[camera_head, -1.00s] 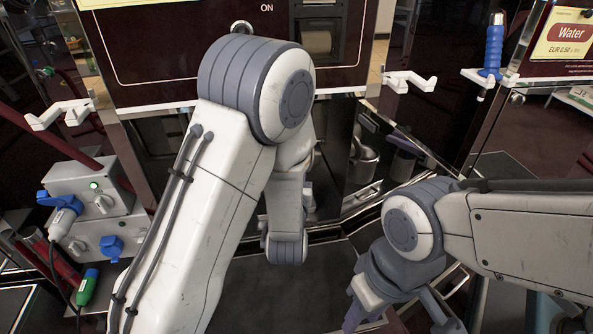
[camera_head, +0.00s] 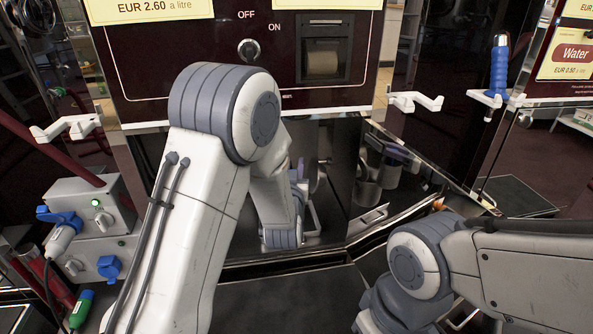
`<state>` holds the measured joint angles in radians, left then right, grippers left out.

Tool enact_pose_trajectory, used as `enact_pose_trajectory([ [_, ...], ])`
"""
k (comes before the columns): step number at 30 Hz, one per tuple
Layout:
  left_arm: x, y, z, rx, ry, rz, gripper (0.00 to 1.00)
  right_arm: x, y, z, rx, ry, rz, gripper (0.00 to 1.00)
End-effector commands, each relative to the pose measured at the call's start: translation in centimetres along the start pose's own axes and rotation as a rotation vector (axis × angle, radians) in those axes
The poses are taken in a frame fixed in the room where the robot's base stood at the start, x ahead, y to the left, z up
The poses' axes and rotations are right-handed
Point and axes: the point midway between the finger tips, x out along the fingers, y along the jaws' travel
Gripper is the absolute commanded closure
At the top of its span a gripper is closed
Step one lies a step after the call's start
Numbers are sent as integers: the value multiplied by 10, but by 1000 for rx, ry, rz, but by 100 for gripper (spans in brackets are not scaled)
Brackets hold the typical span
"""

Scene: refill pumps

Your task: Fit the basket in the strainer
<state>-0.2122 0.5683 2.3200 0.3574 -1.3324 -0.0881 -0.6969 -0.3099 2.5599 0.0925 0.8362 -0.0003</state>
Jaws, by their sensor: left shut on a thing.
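My left arm comes in from the lower left, with its wrist (camera_head: 283,232) low before the shiny steel recess of the pump. My left gripper (camera_head: 303,180) is mostly hidden behind the forearm; only slim dark and pale parts show right of it. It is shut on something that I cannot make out. My right arm enters from the right, and its fingers are cut off by the bottom edge. I cannot make out the basket or the strainer; the left arm covers part of the recess.
The steel recess (camera_head: 340,160) has mirror-like walls with grey reflections. White hooks stick out at the left (camera_head: 68,128) and right (camera_head: 414,103). A socket box (camera_head: 92,225) with blue covers stands left. The dark floor panel (camera_head: 290,300) is bare.

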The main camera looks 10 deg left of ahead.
Motion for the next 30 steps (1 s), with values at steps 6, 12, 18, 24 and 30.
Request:
enact_pose_trajectory([
  [6, 22, -7, 0, 1, 1, -1, 100, -4, 0, 0, 0, 0, 0, 59],
  [12, 41, -12, 0, 1, 1, -2, 100, -6, 0, 0, 0, 0, 0, 59],
  [18, 57, -16, 0, 0, 1, -2, 100, -7, 0, 0, 0, 0, 0, 59],
  [24, 65, -18, 1, 1, 1, 0, 100, -8, -1, 0, 0, 0, 0, 59],
  [30, 67, -18, 0, 1, 1, 1, 100, -8, -1, 0, 0, 0, 0, 59],
])
